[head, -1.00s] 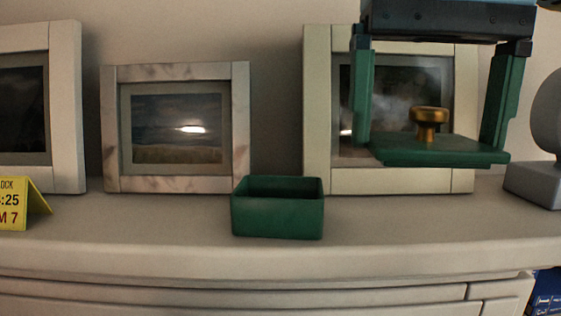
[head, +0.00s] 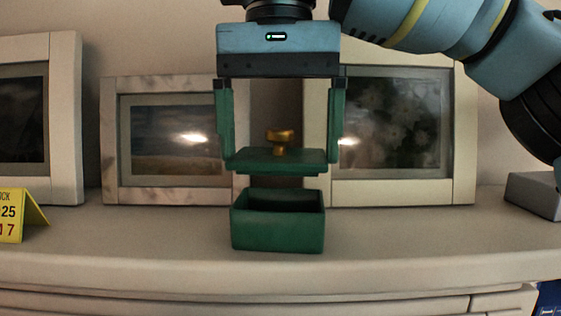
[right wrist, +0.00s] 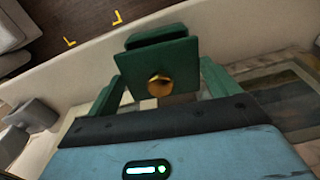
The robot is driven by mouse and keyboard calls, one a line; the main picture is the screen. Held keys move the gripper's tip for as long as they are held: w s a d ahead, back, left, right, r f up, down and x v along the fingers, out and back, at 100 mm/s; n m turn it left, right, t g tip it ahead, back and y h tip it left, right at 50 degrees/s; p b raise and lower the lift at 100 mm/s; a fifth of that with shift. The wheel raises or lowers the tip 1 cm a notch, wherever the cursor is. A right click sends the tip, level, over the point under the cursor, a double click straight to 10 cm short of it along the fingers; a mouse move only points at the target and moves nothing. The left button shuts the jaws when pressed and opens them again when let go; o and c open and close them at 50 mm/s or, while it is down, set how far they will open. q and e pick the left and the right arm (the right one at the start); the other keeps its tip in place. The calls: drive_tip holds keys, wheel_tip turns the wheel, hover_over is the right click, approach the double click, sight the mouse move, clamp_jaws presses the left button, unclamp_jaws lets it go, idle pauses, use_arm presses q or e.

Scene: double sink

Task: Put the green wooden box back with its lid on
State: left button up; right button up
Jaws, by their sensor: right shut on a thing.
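The green wooden box (head: 277,232) stands open on the pale shelf top, its dark inside showing. Its green lid (head: 262,161) with a brass knob (head: 280,139) is between the fingers of my right gripper (head: 280,158). The gripper is shut on the lid's two side edges and holds it level. The lid hangs just above the box in the head view, with a small gap between them. My left gripper is not in view.
Framed pictures stand behind: a marbled one (head: 110,150), a larger one (head: 400,193) at right and another (head: 66,120) at far left. A yellow sign (head: 22,217) is at left and a grey stand (head: 535,196) at right. Shelf beside the box is clear.

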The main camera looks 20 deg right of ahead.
sight(279, 144)
drive_tip(key=shift+f, duration=1.6)
drive_tip(key=o, duration=0.8)
drive_tip(key=shift+f, duration=0.1)
drive_tip(key=shift+r, duration=3.9)
